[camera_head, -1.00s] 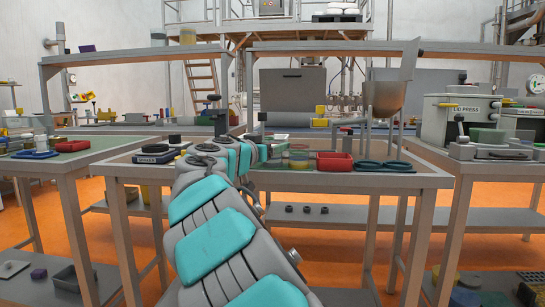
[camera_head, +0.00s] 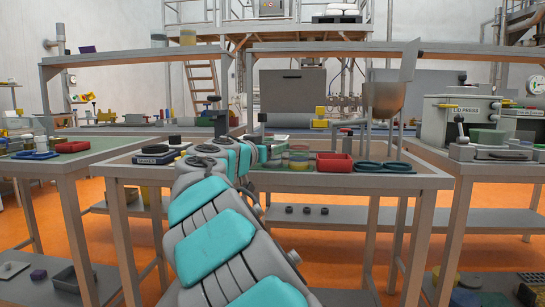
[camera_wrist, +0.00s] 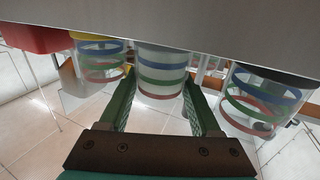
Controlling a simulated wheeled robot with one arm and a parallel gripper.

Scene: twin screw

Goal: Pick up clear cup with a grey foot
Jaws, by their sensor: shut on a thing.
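The clear cup with a grey foot (camera_wrist: 163,62) is in the middle of the wrist view, with blue, green and red bands around its clear wall. The wrist picture is inverted, so the cup appears to hang from the grey table surface (camera_wrist: 180,18). My gripper (camera_wrist: 160,88) has its green fingers on either side of this cup and is shut on it. The cup appears upright at the surface; I cannot tell whether it touches it. In the head view my arm hides the gripper and most of this cup.
A banded clear cup with a yellow foot (camera_wrist: 98,60) stands left in the wrist view, one with a black foot (camera_wrist: 262,100) right. A red tray (camera_head: 335,163) and dark teal rings (camera_head: 385,167) lie right of my arm on the table. A shelf (camera_head: 350,48) spans above.

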